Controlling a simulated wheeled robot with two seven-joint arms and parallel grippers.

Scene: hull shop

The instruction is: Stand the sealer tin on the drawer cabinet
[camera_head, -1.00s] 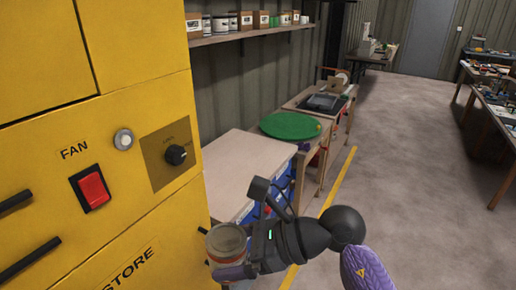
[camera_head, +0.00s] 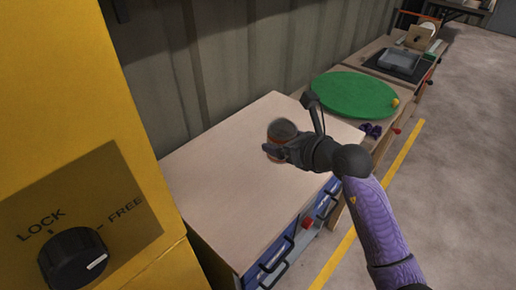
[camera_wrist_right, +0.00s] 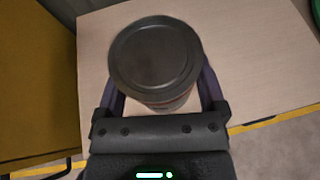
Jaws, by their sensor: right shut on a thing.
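The sealer tin (camera_head: 283,129), round with a dark grey lid, is held upright in my right gripper (camera_head: 272,150). In the right wrist view the tin (camera_wrist_right: 155,55) sits between the two fingers, and its lid faces the camera. The drawer cabinet (camera_head: 225,170) has a pale wooden top and blue drawer fronts with dark handles. My left gripper is not in view.
A yellow cabinet (camera_head: 60,120) with a LOCK/FREE knob (camera_head: 75,260) stands close on the left. Behind the cabinet top are a round green mat (camera_head: 355,94) and a bench with a grey tray (camera_head: 400,60). The wooden top around the tin is clear. A corrugated wall runs behind.

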